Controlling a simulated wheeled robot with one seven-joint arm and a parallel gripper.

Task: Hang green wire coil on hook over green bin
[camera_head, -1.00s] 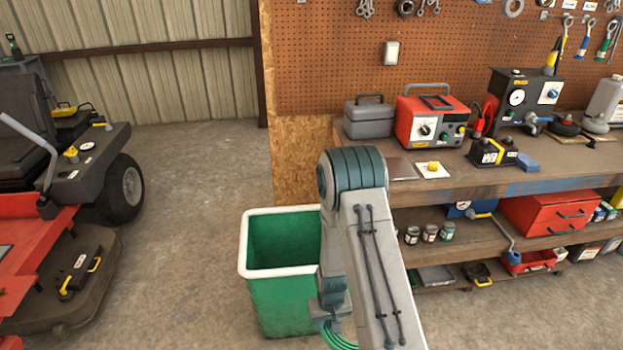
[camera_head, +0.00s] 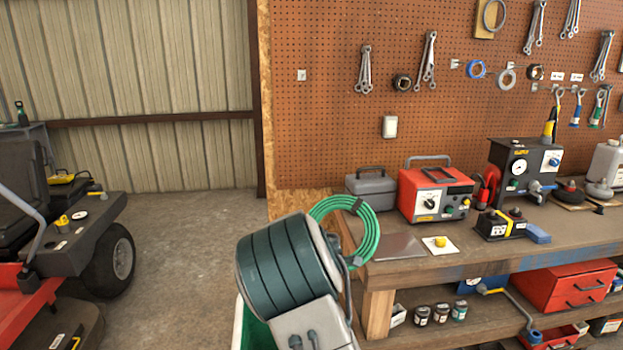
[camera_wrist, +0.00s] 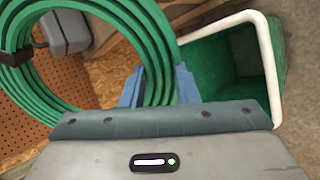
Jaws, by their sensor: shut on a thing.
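The green wire coil (camera_head: 370,240) is a round bundle with a dark tie, raised in front of the workbench's left end. My gripper (camera_wrist: 160,88) is shut on the strands of the coil; its blue fingers lie on either side of them in the wrist view. In the head view my arm hides most of the gripper. The green bin (camera_head: 239,322) is mostly hidden behind my arm; its white rim and green inside show in the wrist view (camera_wrist: 262,45). A small pale fitting (camera_head: 302,75) is on the pegboard's left part; whether it is a hook is too small to tell.
The workbench (camera_head: 470,262) carries a grey toolbox (camera_head: 370,186), a red machine (camera_head: 433,192) and other gear to the right of the coil. The pegboard (camera_head: 340,130) rises behind. A red and black vehicle (camera_head: 85,235) stands at left, with bare floor (camera_head: 180,255) beside it.

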